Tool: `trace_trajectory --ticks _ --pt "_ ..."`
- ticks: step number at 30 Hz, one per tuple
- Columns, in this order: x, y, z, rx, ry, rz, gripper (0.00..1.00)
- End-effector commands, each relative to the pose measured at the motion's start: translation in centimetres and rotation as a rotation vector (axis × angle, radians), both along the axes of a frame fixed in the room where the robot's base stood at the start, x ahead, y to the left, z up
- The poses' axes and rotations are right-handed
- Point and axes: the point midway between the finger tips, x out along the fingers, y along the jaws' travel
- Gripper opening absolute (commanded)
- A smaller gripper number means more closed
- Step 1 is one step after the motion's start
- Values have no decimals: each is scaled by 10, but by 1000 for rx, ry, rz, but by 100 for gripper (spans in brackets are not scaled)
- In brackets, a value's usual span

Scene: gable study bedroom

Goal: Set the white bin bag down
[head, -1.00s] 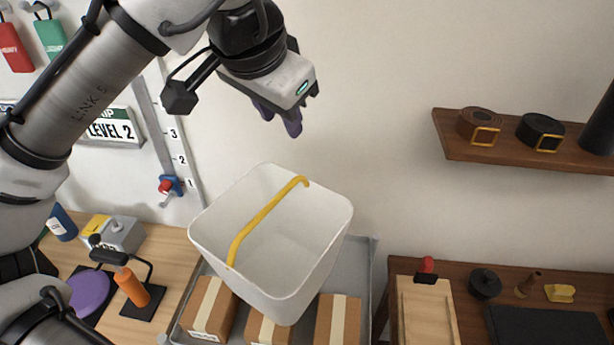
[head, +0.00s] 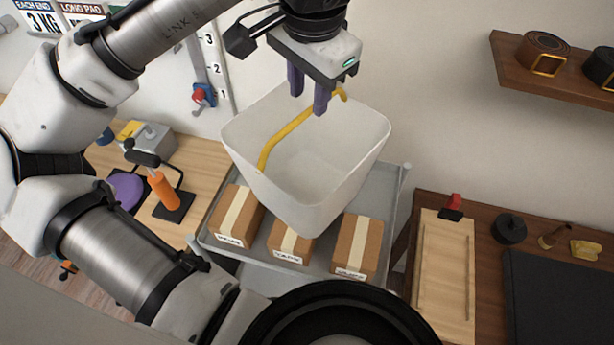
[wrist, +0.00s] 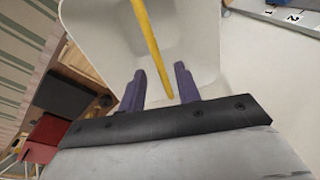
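The white bin bag shows as a white open-topped bin (head: 315,190) with a yellow strap-like handle (head: 285,138) across its mouth. It appears upright above the brown boxes; I cannot tell whether it touches them. In the wrist view, the bin (wrist: 195,35) fills the upper middle. The handle (wrist: 150,40) runs down toward the gap between the fingers (wrist: 160,80), and nothing is visibly clamped.
Several taped boxes (head: 357,245) lie on a grey tray cart (head: 395,195). A dark wooden desk (head: 485,240) with a cutting board (head: 445,270) stands right. A light workbench (head: 200,160) with tools stands left. A wall shelf (head: 510,60) is upper right.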

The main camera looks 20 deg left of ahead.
Motion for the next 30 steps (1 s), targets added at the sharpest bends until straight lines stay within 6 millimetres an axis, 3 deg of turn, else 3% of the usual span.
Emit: trace_trajectory --ticks 12,22,30 --pt "5 2 -46 0 1 1 33" --pt "6 3 -49 0 0 -1 33" --pt "6 3 -49 0 0 -1 0"
